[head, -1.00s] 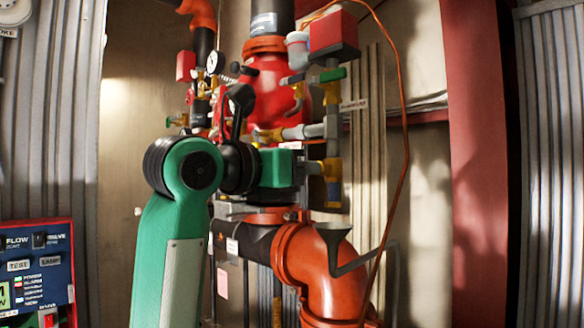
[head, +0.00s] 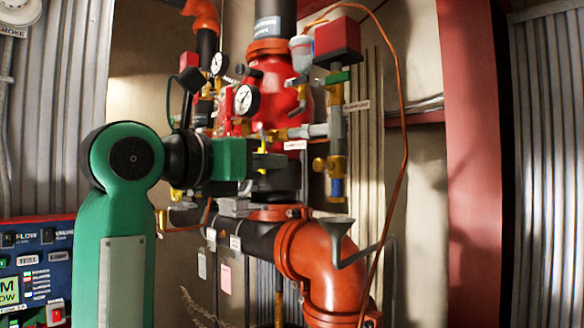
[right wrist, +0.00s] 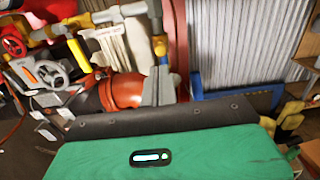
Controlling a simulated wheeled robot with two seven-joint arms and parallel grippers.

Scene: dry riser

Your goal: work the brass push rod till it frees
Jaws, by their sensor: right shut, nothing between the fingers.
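My right gripper (head: 284,160) reaches in from the left in the head view, with its fingers shut and empty in front of the riser's lower valve parts. A thin brass-yellow piece (head: 262,148) shows right by the fingers. I cannot tell whether it is the push rod or whether the fingers touch it. A brass fitting (head: 336,165) with a blue lower end hangs from a grey pipe, to the right of the fingertips and apart from them. In the right wrist view the green gripper housing (right wrist: 170,155) fills the bottom and the fingertips are not clear. My left gripper is not in view.
The red valve body (head: 268,90) carries gauges (head: 246,99) and small pipes. A large orange elbow (head: 315,265) and a grey funnel (head: 337,235) stand below right of the gripper. A blue control panel (head: 35,265) is at lower left.

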